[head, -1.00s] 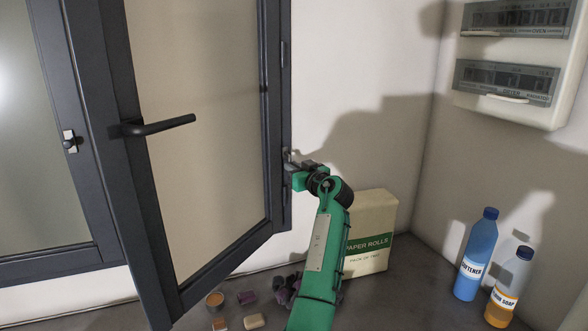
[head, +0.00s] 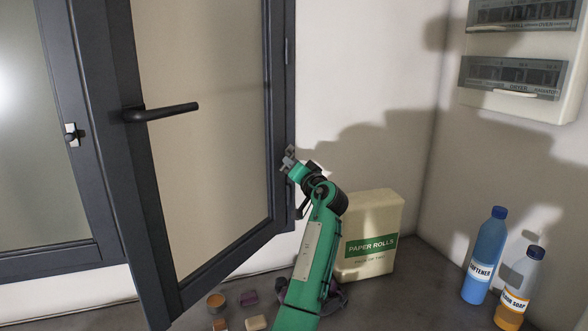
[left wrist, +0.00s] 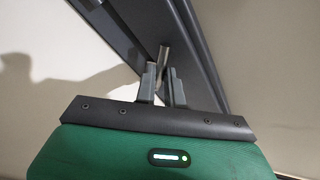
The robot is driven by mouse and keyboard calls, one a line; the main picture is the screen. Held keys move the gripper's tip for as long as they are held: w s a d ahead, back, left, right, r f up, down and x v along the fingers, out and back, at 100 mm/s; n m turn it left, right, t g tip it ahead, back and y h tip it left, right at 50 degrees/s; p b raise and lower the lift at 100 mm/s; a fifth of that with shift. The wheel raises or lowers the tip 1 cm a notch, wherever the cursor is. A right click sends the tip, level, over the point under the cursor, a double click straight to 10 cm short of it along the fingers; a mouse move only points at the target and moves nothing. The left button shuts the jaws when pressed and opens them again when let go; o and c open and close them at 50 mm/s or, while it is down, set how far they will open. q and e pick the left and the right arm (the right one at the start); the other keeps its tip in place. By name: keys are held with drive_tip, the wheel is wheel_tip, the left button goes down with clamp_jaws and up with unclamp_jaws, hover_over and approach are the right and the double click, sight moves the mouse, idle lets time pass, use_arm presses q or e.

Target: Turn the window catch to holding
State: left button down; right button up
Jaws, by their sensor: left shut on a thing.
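The window sash (head: 277,120) stands swung open, dark grey framed, with a black lever handle (head: 160,112) pointing right. My left gripper (head: 290,157) is at the sash's right edge, tilted up and to the left. In the left wrist view its two grey fingers (left wrist: 163,88) are shut around a small pale metal lever (left wrist: 163,58) beside the dark frame. This lever looks like the window catch; its lower part is hidden between the fingers. In the head view the fingers cover most of it. My right gripper is out of view.
A paper rolls box (head: 370,215) stands behind my left forearm. A blue softener bottle (head: 485,257) and a hand soap bottle (head: 520,285) stand right. Small soaps (head: 256,323) and a tin (head: 215,302) lie below the sash. A panel (head: 520,75) hangs on the right wall.

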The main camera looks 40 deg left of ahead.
use_arm(q)
drive_tip(key=m, duration=0.1)
drive_tip(key=m+t+p, duration=0.1)
drive_tip(key=m, duration=0.1)
drive_tip(key=r+m, duration=0.1)
drive_tip(key=m, duration=0.1)
drive_tip(key=shift+s+a+p, duration=0.2)
drive_tip(key=shift+s+p, duration=0.15)
drive_tip(key=shift+p, duration=0.05)
drive_tip(key=m+p, duration=0.1)
drive_tip(key=m+t, duration=0.1)
drive_tip(key=m, duration=0.1)
drive_tip(key=shift+s+r+p, duration=0.1)
drive_tip(key=shift+r+p, duration=0.25)
drive_tip(key=shift+r+m+t+h+p, duration=0.1)
drive_tip(key=shift+m+t+h+p, duration=0.35)
drive_tip(key=shift+m+p, duration=0.9)
drive_tip(key=shift+m+b, duration=0.35)
drive_tip(key=c, duration=1.5)
unclamp_jaws()
